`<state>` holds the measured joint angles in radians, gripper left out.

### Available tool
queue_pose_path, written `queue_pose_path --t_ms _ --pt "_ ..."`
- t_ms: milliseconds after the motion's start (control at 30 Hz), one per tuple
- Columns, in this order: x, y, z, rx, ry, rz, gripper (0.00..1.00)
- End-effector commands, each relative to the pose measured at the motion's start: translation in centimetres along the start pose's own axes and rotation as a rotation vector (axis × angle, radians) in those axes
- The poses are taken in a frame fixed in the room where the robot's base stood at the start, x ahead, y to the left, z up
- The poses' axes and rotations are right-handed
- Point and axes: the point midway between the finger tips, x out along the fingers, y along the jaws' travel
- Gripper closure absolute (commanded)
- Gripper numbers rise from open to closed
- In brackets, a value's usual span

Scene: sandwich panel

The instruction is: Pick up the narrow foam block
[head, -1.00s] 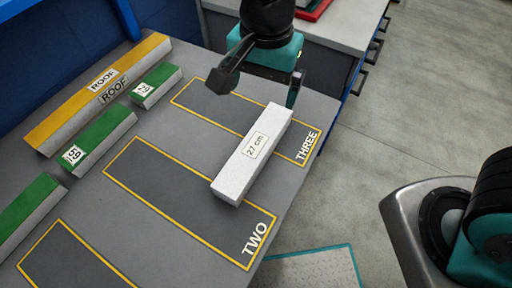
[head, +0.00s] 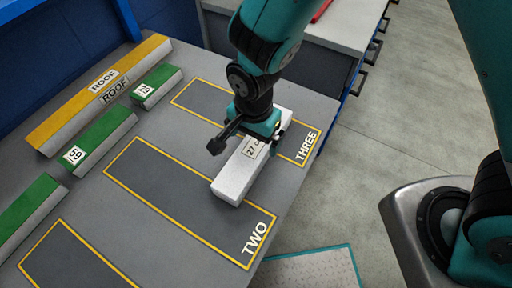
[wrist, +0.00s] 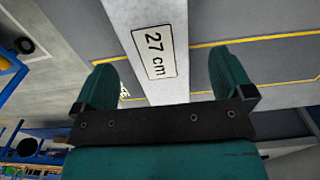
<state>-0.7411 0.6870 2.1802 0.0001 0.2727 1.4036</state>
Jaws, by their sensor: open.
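The narrow foam block (head: 232,183) is a long white bar with a "27 cm" label. It lies on the grey table between the areas marked TWO and THREE, overlapping the THREE outline. My gripper (head: 262,132) is over its far half and hides part of it and of the label. In the wrist view the block (wrist: 150,18) runs between the two green fingers of my gripper (wrist: 165,75), one on each side, with gaps showing. The jaws are open. Whether the fingertips reach down beside the block is hard to tell.
Outlined areas TWO (head: 170,195) and THREE (head: 203,102) lie flat on the table. Along the left stand a yellow-topped ROOF block (head: 75,108) and several green-topped blocks (head: 105,135).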

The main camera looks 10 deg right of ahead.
Motion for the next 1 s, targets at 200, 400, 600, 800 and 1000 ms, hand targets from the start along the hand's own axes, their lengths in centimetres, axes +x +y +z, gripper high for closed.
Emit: queue_pose_path --t_ms 200,400,600,800,1000 --pt "3.3 0.3 0.0 0.000 -0.001 0.005 0.01" --pt "4.0 0.3 0.0 0.000 0.000 0.002 0.01" --pt "4.0 0.3 0.0 0.000 0.000 0.002 0.19" --pt "4.0 0.3 -0.1 0.000 0.000 0.002 0.55" --pt "4.0 0.3 -0.1 0.000 0.000 0.001 0.55"
